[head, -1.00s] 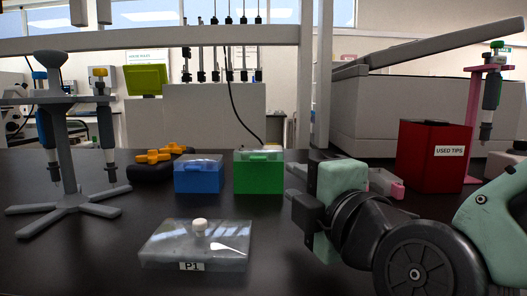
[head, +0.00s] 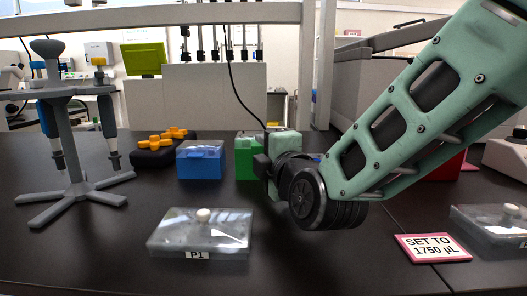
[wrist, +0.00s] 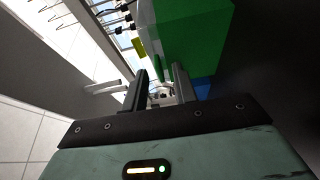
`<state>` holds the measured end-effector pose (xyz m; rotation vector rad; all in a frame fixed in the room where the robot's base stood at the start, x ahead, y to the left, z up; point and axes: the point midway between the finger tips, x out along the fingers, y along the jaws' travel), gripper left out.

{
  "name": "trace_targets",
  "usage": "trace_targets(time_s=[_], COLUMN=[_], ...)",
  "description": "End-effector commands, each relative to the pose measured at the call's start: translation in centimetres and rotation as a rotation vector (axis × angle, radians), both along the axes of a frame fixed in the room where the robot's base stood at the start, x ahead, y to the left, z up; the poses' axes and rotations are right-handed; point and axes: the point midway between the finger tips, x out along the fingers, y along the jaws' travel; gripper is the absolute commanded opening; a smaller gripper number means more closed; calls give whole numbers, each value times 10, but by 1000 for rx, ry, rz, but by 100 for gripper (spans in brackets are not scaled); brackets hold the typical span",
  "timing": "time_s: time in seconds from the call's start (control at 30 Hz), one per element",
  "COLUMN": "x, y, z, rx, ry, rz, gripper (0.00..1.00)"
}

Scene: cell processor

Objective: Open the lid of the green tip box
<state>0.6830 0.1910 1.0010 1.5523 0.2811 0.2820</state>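The green tip box (head: 244,160) stands on the dark bench, right of a blue tip box. Its right part is hidden behind my arm, and its lid looks closed in what shows. In the wrist view the green box (wrist: 190,40) fills the top middle, just beyond and above my fingers. My gripper (wrist: 160,72) has its two fingers apart with nothing between them. In the head view my gripper (head: 262,167) is at the box's right front; I cannot tell whether it touches the box.
The blue tip box (head: 201,160) is close on the left. A clear-lidded box marked P1 (head: 203,233) sits in front. A pipette stand (head: 72,150) is at left. A sign (head: 432,247) and another clear-lidded box (head: 490,222) are at right. Bench between is clear.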

Motion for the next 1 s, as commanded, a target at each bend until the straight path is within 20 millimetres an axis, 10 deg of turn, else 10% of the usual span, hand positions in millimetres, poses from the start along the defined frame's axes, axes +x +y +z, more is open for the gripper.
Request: trace_targets(time_s=[0.3,0.43,1.0], x=[3,3,4], y=[1,1,1], z=[0,0,16], rx=[0,0,1], ry=[0,0,76], rz=[0,0,-1], gripper=[28,0,0])
